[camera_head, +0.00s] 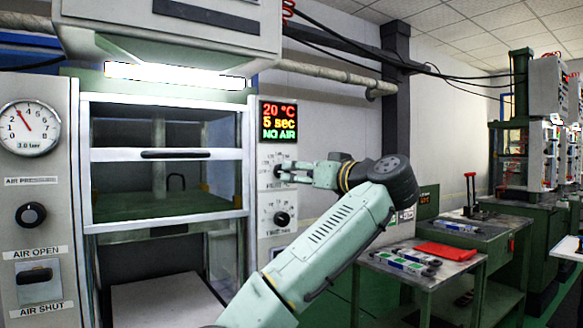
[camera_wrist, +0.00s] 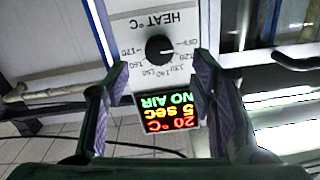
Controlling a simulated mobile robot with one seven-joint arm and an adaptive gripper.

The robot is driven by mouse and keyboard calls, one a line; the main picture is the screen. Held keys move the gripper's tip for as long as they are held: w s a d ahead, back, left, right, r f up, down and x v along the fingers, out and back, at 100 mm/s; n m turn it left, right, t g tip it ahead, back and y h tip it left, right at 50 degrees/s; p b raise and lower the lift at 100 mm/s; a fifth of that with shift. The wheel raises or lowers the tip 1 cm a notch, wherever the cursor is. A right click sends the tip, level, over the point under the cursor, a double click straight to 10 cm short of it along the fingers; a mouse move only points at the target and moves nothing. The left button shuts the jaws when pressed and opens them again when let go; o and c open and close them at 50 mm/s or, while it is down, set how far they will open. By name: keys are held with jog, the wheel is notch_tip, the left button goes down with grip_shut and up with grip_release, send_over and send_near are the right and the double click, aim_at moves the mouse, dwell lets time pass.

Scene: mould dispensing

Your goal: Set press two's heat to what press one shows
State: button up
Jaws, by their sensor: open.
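The near press has a heat dial (camera_wrist: 159,48), a black knob under "HEAT °C" lettering, upside down in the wrist view. Its white mark points right, near OFF. The scale runs from OFF through 120 to 170. The lit display (camera_head: 279,121) reads 20 °C, 5 sec, NO AIR; it also shows in the wrist view (camera_wrist: 167,112). I cannot tell this press's number.
A second dial (camera_head: 282,218) sits lower on the panel. An air gauge (camera_head: 30,127) and air lever (camera_head: 39,281) are at the left. A side table (camera_head: 450,277) holds tubes and a red folder (camera_head: 445,251). More machinery (camera_head: 548,150) stands far right.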

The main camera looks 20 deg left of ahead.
aim_at(284, 172)
jog(key=p+x, duration=0.1)
jog(key=x, duration=0.3)
jog(key=shift+w+a+r, duration=0.1)
jog(key=shift+a+r, duration=0.05)
jog(key=shift+a, duration=0.05)
jog(key=shift+w+a+p, duration=0.35)
jog(key=shift+w+a, duration=0.05)
jog(key=shift+a, duration=0.05)
jog(key=shift+c, duration=0.5)
jog(key=shift+f, duration=0.2)
jog(key=c, duration=1)
